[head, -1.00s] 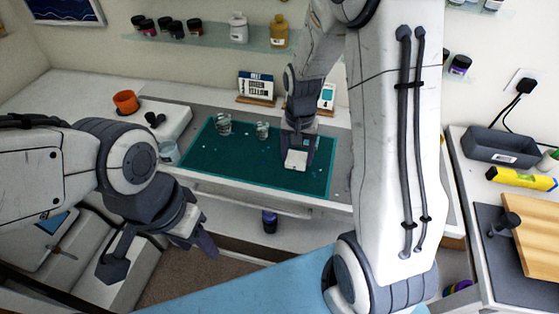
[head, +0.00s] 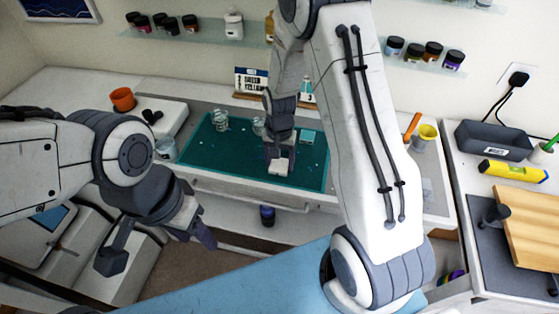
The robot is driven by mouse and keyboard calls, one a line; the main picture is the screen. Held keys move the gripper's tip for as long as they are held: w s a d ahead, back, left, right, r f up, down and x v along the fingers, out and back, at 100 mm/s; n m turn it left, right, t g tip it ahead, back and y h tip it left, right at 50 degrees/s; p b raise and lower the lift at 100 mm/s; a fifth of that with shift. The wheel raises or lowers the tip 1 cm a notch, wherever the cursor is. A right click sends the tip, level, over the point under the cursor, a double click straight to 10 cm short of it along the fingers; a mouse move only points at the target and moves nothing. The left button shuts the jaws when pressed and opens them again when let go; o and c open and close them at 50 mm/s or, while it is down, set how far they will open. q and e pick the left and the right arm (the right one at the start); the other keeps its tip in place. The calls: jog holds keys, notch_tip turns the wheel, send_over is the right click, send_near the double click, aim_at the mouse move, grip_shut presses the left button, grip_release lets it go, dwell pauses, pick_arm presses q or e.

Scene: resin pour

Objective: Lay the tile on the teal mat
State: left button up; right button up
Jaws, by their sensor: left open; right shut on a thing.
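The teal mat (head: 226,163) lies on the worktop in the middle of the head view. My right gripper (head: 279,164) points down over the mat's near right part. It is shut on a pale, flat piece, which looks like the tile (head: 279,169). I cannot tell whether the tile touches the mat; the fingers hide part of it. My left gripper (head: 158,248) is open and empty, in front of the worktop at the lower left, away from the mat.
Two clear cups stand on the mat's far side, one at the left (head: 219,121) and one near my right gripper (head: 258,126). A light teal square (head: 307,137) lies behind that gripper. A glass (head: 166,149) stands at the left edge. The mat's front left is clear.

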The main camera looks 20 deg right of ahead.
aim_at(279, 165)
jog(key=o, duration=1.4)
jog(key=shift+r, duration=0.25)
jog(key=shift+w+r, duration=0.1)
jog(key=shift+r, duration=0.3)
notch_tip(279, 165, up, 10)
jog(key=b, duration=0.1)
jog(key=s+a+r+n, duration=0.5)
jog(key=s+a+n, duration=0.1)
jog(key=s+a, duration=0.35)
jog(key=s+a+n, duration=0.1)
jog(key=s+n, duration=0.1)
jog(key=s, duration=0.2)
jog(key=s+a+r+n, duration=0.1)
jog(key=s+a+n, duration=0.1)
jog(key=s, duration=0.3)
jog(key=s+a+n+y, duration=0.1)
jog(key=s+n, duration=0.3)
jog(key=s, duration=0.1)
jog(key=shift+a+r, duration=0.15)
jog(key=shift+r, duration=0.1)
